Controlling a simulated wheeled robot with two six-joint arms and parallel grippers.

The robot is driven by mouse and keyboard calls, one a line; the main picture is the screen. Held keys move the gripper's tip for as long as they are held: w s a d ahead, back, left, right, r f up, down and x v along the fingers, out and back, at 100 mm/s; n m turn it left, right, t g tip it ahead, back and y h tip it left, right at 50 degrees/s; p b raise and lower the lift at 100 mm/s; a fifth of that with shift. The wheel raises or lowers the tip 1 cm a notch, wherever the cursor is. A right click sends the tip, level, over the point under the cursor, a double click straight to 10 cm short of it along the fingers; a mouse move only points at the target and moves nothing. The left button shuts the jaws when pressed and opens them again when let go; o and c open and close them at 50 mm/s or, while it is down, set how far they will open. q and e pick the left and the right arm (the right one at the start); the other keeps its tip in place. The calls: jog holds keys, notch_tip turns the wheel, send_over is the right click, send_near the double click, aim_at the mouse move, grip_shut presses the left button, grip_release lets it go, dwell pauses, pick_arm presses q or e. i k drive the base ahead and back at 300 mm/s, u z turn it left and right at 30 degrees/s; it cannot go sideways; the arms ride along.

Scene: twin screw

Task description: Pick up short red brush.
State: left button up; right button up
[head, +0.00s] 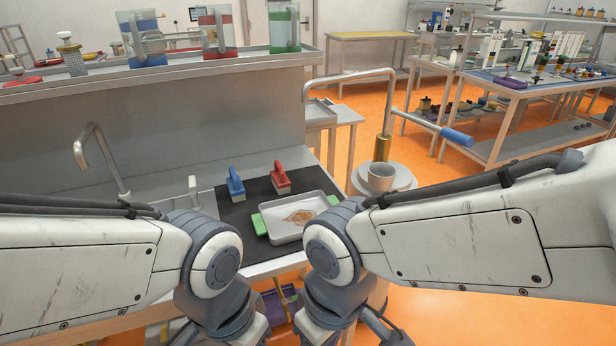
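A short red brush (281,177) with a pale base stands on a black mat (233,211) on the steel counter, behind a metal tray. It is upright with its red handle on top, and nothing touches it. My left arm comes in from the left and my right arm from the right. Both bend down in front of the counter, and their wrists run out of the picture at the bottom. Neither gripper's fingers can be made out. I see nothing held.
A similar blue brush (235,184) stands left of the red one. A shallow metal tray (272,211) with a brown stain and green ends lies in front. A tap (95,155) is at the left. A pot (381,177) and a blue-handled metal arm (455,136) are at the right.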

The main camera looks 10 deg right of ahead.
aim_at(281, 183)
jog(key=k, duration=0.55)
jog(key=z, duration=0.2)
jog(key=i, duration=1.5)
jog(key=u, duration=0.65)
